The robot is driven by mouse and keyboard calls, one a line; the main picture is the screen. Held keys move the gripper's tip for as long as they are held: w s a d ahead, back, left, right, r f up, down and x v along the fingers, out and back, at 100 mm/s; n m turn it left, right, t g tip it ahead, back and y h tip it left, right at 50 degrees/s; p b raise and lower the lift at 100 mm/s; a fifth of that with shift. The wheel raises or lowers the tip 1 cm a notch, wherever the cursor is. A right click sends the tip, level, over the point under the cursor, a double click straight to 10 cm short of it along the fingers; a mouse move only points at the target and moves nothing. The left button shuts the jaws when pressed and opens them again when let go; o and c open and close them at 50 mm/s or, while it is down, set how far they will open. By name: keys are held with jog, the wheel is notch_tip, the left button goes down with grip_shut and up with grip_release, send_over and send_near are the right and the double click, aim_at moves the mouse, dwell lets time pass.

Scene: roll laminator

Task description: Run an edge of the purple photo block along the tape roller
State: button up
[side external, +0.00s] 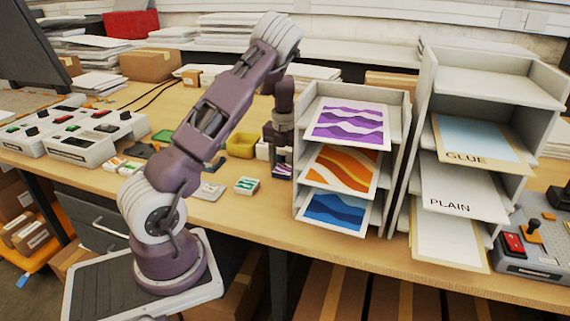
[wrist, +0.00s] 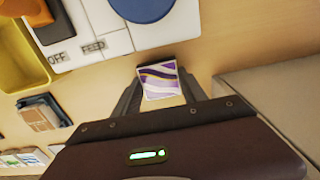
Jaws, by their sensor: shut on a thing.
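The purple photo block (wrist: 160,82) is a small white-edged piece with purple, white and gold waves. In the wrist view it sits between the two fingers of my gripper (wrist: 160,90), which is shut on it. In the side view my gripper (side external: 282,158) points down just left of the tray rack, with the block (side external: 283,172) low at its tips. Whether the block touches the table I cannot tell. A white machine part marked OFF and FEED (wrist: 85,35), with a blue round piece (wrist: 142,8), lies beyond the block in the wrist view. I cannot clearly identify the tape roller.
A rack with purple, orange and blue wave pictures (side external: 300,150) stands close right of my gripper. A rack labelled GLUE and PLAIN (side external: 420,130) stands farther right. A yellow bin (side external: 242,146) and small picture blocks (side external: 246,185) lie to the left. The front table strip is clear.

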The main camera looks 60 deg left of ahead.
aim_at(284, 168)
notch_tip(284, 168, up, 7)
jog(key=shift+f, duration=0.15)
dwell(0.4)
